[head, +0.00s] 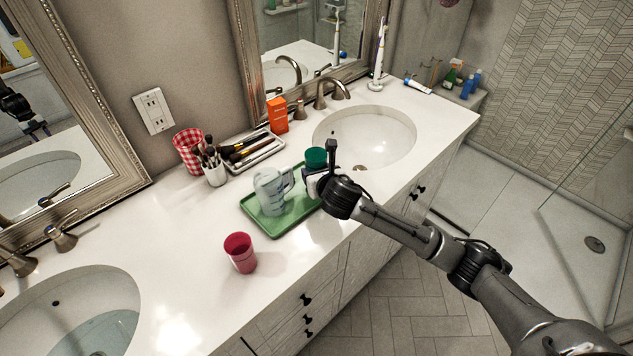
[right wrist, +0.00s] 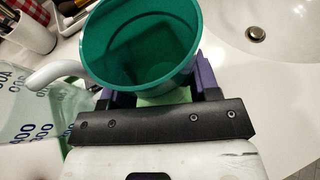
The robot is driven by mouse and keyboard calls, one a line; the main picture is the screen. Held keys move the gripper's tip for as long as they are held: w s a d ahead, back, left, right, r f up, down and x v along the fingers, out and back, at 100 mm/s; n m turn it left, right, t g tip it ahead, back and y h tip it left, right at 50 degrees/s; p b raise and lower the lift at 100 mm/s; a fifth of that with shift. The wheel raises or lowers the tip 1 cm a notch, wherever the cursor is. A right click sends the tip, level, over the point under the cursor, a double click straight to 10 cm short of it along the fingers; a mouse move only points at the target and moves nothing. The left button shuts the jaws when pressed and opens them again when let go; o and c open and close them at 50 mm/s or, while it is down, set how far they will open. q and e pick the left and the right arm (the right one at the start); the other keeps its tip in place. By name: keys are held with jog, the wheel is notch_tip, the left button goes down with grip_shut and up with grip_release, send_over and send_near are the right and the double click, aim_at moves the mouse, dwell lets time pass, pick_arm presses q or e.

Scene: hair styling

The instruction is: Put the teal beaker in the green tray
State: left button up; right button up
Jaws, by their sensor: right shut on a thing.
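The teal beaker (head: 316,157) is held upright in my right gripper (head: 318,174), over the right end of the green tray (head: 275,229). In the right wrist view the beaker (right wrist: 148,45) sits between the purple fingers of the gripper (right wrist: 150,88), its open mouth facing the camera and its inside empty. I cannot tell whether its base touches the tray. A clear measuring jug (head: 269,190) with a white handle stands on the tray, just left of the beaker. My left gripper is not directly in view.
A pink cup (head: 240,253) stands in front of the tray, on the left. Behind are a brush cup (head: 215,173), a brush tray (head: 262,155), a red checked cup (head: 188,148) and an orange box (head: 277,115). A sink (head: 365,135) lies to the right.

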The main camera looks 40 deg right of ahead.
jog(key=shift+f+p, duration=0.3)
jog(key=shift+f, duration=1.7)
jog(key=shift+f, duration=0.15)
jog(key=o, duration=1)
jog(key=shift+r, duration=0.2)
jog(key=b+v, duration=0.1)
jog(key=v, duration=1.1)
